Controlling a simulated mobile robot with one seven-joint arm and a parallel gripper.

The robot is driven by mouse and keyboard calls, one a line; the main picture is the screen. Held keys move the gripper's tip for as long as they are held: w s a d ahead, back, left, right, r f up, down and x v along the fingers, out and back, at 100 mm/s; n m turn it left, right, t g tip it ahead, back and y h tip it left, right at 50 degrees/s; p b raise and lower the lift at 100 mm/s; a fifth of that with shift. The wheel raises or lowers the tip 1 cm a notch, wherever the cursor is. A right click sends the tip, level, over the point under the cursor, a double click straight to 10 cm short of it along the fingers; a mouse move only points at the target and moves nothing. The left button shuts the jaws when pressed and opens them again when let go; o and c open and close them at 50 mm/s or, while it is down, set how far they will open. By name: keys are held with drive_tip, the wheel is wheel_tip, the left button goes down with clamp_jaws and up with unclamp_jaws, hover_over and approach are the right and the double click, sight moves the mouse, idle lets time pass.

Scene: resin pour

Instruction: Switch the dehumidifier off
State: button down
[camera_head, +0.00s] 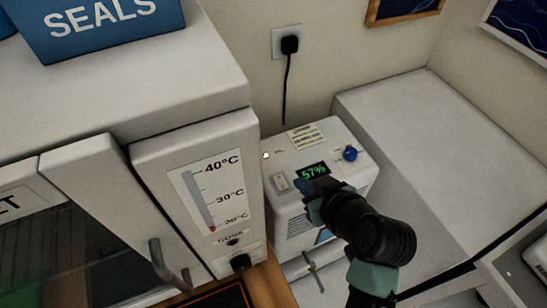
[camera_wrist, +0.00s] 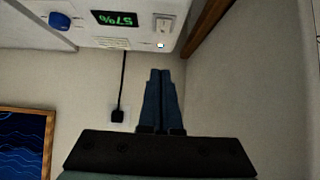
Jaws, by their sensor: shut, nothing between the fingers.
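The dehumidifier (camera_head: 335,140) is a white box against the wall, with a lit green display (camera_head: 313,171) reading 57%, a blue knob (camera_head: 350,153) and a pale rocker switch (camera_head: 281,182). A small bright lamp (camera_head: 265,155) shows near its left edge. My gripper (camera_head: 306,186) is shut and empty, its blue fingers just right of the switch and in front of the display's lower edge. The upside-down wrist view shows the switch (camera_wrist: 164,25) just beyond the fingertips (camera_wrist: 161,71), with the lamp (camera_wrist: 160,45) between. Contact with the switch is not visible.
A white cabinet with a temperature scale (camera_head: 208,196) stands close on the left. A black plug and cord (camera_head: 289,45) hang on the wall behind. A clear white surface (camera_head: 430,130) lies to the right. A framed picture (camera_wrist: 27,150) shows in the wrist view.

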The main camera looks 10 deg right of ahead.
hover_over(283, 184)
drive_tip(key=f, duration=0.4)
drive_tip(key=f+p, duration=0.1)
drive_tip(key=f, duration=0.1)
drive_tip(key=shift+s, duration=0.3)
wheel_tip(283, 184, down, 2)
drive_tip(key=shift+w+f, duration=0.15)
drive_tip(key=shift+f, duration=0.05)
drive_tip(key=shift+w+f, duration=0.1)
drive_tip(key=shift+f, duration=0.7)
